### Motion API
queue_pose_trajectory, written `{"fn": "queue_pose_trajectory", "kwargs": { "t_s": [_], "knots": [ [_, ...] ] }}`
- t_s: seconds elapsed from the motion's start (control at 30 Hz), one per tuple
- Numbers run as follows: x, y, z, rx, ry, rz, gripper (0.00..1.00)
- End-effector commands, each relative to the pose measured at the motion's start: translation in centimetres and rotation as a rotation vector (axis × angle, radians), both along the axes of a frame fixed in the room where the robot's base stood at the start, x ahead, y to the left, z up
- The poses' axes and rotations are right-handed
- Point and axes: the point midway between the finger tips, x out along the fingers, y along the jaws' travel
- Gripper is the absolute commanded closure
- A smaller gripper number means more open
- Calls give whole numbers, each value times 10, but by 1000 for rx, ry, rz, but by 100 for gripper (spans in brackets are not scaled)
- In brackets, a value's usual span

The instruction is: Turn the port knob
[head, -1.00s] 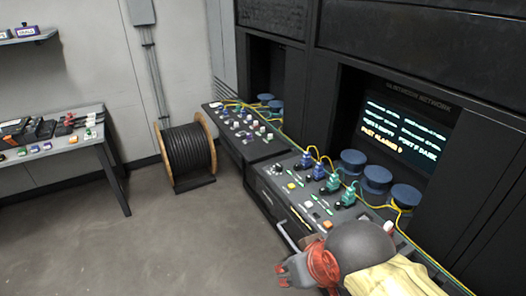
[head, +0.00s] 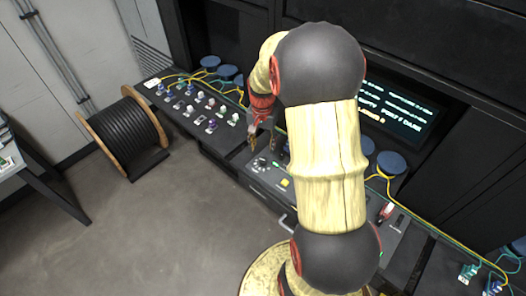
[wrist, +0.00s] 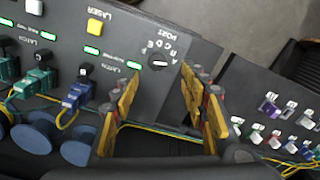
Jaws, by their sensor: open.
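The port knob (wrist: 158,62) is a small black dial with a white pointer mark, ringed by letters, on the dark console panel in the wrist view. It also shows in the head view (head: 262,163), just below my gripper (head: 262,141). My gripper is open and empty, with its yellow-and-grey fingers apart. In the wrist view, the fingertips (wrist: 163,86) stand either side of the line toward the knob. The knob lies just beyond them. I cannot tell its exact height gap from the fingers.
A yellow laser button (wrist: 95,27), green-lit labels and blue and green connectors (wrist: 77,96) sit beside the knob. A second panel with several small plugs (head: 200,105) stands to the left. Yellow cables run behind. A cable spool (head: 125,130) stands on the open floor.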

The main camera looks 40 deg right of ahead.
Motion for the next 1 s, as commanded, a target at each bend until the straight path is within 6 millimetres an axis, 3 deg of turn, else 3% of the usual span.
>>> {"fn": "queue_pose_trajectory", "kwargs": {
  "t_s": [0.6,1.0],
  "knots": [
    [-1,-4,-76,4,6,-14,56],
    [-1,-4,-81,3,5,-13,57]
  ]
}}
